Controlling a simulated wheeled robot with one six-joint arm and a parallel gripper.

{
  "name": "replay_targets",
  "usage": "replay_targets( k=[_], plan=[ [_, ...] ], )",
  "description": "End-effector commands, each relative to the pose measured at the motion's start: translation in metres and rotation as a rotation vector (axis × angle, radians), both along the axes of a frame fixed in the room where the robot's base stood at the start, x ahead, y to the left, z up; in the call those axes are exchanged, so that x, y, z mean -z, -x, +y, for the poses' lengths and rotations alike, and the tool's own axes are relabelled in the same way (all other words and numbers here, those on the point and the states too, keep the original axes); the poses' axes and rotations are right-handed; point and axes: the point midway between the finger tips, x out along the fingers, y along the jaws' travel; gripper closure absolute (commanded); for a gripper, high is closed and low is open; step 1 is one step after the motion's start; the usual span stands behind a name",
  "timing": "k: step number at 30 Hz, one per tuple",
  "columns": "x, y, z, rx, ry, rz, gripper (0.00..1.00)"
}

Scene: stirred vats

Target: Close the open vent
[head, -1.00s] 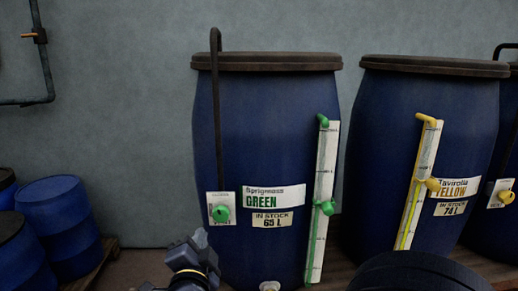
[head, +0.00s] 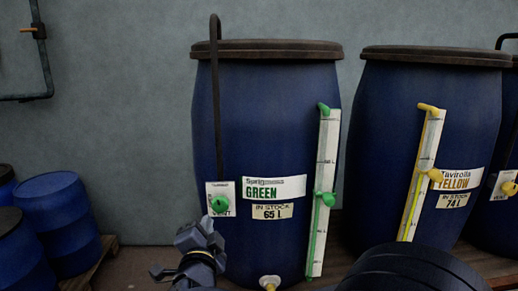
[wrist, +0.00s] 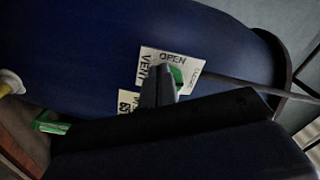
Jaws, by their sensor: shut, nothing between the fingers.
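The green vent knob (head: 219,204) sits on a white vent plate (head: 212,188) low on the left side of the blue GREEN vat (head: 265,110). In the wrist view the plate (wrist: 150,60) reads OPEN and VENT, with a third label at its far edge. The green knob (wrist: 178,77) shows there beside my finger, partly hidden. Which label the knob points to is not clear. My gripper (head: 208,226) is shut and empty, just below the vent plate. In the wrist view my gripper (wrist: 165,72) overlaps the plate and knob; I cannot tell whether it touches them.
A black pipe (head: 217,110) rises from the vent plate over the vat rim. A sight gauge with green valves (head: 326,190) stands to the right. The YELLOW vat (head: 430,120) is farther right. Small blue drums (head: 58,210) stand at left on a pallet.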

Motion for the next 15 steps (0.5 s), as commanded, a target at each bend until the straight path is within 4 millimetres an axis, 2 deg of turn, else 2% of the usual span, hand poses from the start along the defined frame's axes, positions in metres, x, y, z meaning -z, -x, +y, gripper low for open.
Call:
replay_targets(
  k=[6,15],
  plan=[
    [0.000,-0.020,0.001,0.002,0.000,-0.001,1.00],
    [0.000,-0.026,0.001,0.000,0.001,0.000,1.00]
  ],
)
